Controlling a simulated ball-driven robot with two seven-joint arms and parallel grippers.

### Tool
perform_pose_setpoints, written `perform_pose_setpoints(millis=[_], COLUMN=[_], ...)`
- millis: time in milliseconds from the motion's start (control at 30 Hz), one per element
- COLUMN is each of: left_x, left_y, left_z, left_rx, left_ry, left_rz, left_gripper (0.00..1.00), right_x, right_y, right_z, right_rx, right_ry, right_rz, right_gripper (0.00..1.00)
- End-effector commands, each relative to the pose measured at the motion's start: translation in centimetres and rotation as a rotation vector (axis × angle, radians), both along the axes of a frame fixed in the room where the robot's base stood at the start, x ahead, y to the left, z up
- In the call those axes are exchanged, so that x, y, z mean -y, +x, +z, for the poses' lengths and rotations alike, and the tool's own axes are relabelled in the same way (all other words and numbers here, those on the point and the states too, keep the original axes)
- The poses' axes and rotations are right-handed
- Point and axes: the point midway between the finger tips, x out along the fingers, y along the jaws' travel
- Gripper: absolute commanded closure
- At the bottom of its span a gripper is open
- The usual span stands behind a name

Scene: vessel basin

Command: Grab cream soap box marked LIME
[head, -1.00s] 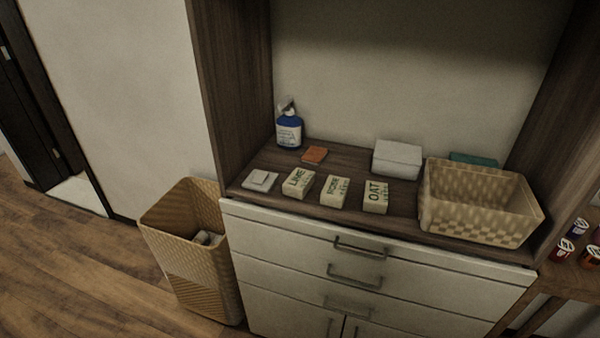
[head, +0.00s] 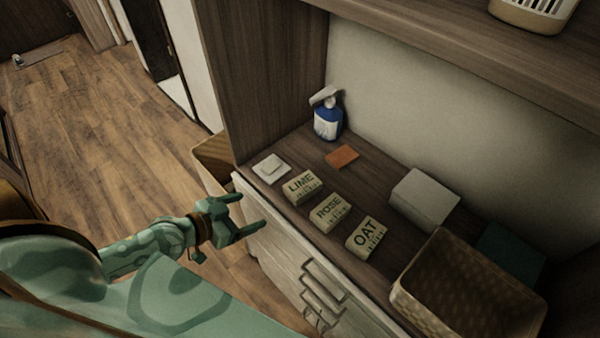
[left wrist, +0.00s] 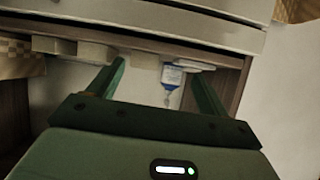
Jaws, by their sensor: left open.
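The cream soap box marked LIME (head: 302,187) lies on the dark wood counter top, the leftmost of three cream boxes in the head view. The ROSE box (head: 330,212) and the OAT box (head: 365,238) lie to its right in a slanting row. My left gripper (head: 252,212) is open and empty. It is left of the LIME box in the head view, apart from it, by the cabinet's front edge. In the left wrist view, which looks upside down, a cream box (left wrist: 146,61), seemingly LIME, shows between the open fingers. My right gripper is not in view.
A white dish (head: 271,168) is left of the LIME box. A blue pump bottle (head: 328,122) and an orange block (head: 342,157) are behind. A white box (head: 424,198) and a wicker basket (head: 430,312) stand right. A wicker bin (head: 211,153) is beside the cabinet.

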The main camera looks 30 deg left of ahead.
Motion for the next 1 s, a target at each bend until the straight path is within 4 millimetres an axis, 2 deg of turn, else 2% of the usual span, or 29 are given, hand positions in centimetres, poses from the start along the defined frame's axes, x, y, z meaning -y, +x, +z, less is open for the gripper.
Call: perform_pose_setpoints(millis=[33,100,167,500,800,1000], left_x=[0.9,1.8,2.3,5.5,6.8,8.0], left_y=[0.1,0.5,1.1,7.7,10.3,13.1], left_z=[2.7,4.3,4.7,1.6,0.4,-0.8], left_rx=[0.024,0.046,0.057,0.058,0.055,0.055], left_ry=[-0.021,-0.042,-0.053,-0.058,-0.057,-0.056], left_rz=[-0.027,-0.047,-0.053,-0.053,-0.054,-0.053], left_gripper=[0.22,0.22,0.22,0.22,0.22,0.22], right_x=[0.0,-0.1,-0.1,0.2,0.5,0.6], right_y=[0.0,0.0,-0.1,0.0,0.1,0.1], right_z=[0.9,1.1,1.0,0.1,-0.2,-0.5], right_rx=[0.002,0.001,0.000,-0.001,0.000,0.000], right_ry=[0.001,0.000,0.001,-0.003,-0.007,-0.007], right_rz=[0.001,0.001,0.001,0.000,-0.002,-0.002], right_gripper=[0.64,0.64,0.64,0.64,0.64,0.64])
